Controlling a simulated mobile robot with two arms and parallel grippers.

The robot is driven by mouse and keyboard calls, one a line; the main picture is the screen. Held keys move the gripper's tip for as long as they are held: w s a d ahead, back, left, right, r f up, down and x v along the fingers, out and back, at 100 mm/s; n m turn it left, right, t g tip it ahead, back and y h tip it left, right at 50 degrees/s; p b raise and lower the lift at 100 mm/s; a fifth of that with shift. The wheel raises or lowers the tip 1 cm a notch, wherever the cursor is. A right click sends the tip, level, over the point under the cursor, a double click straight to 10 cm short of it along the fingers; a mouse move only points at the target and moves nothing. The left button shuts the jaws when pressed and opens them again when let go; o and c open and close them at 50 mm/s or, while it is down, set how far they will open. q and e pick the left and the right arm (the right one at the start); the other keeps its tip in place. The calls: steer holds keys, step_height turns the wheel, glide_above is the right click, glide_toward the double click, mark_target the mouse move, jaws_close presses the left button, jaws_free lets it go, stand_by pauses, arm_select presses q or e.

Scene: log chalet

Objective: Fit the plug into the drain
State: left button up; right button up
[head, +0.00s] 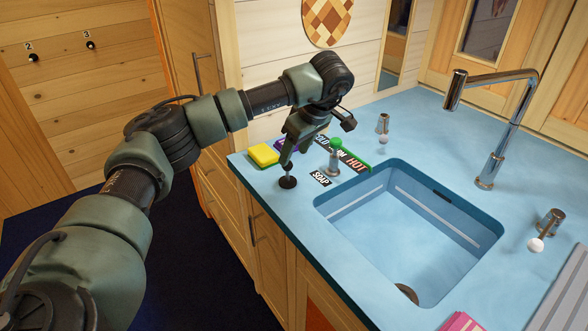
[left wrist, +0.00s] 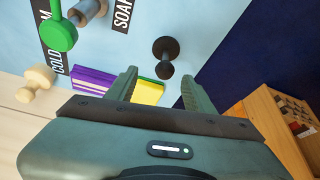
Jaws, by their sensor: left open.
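The black plug (head: 288,182), a round disc with an upright knob, stands on the blue counter near its front left edge. It also shows in the left wrist view (left wrist: 165,55), just beyond the fingertips and roughly between them. My left gripper (head: 289,161) is open and empty, pointing down above the plug; I cannot tell whether a finger touches the knob. In the left wrist view its two fingers (left wrist: 160,82) stand apart. The drain (head: 406,293) is a dark brownish round at the near end of the blue sink (head: 440,215), partly hidden by the sink's front rim. My right gripper is out of view.
A yellow sponge (head: 263,154) and a purple item (head: 284,145) lie behind the plug. A green-knobbed metal fitting (head: 335,150) stands beside the SOAP label (head: 320,179). A tall chrome faucet (head: 488,130) rises behind the sink. A pink cloth (head: 462,322) lies at the near right.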

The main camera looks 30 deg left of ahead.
mark_target(290, 164)
arm_select(q)
steer(key=shift+s+a+f, duration=0.1)
steer(key=shift+a+f, duration=0.1)
steer(key=shift+f, duration=0.25)
steer(key=shift+s+a+f+p, duration=0.25)
steer(key=shift+a+f+p, duration=0.1)
steer(key=shift+f, duration=0.4)
steer(key=x, duration=0.2)
steer(key=p+x, duration=0.1)
steer(key=shift+d+f, duration=0.2)
steer(key=shift+f, duration=0.25)
steer(key=shift+w+a+f, duration=0.1)
steer(key=shift+a+f, duration=0.1)
steer(key=shift+f, duration=0.25)
jaws_close()
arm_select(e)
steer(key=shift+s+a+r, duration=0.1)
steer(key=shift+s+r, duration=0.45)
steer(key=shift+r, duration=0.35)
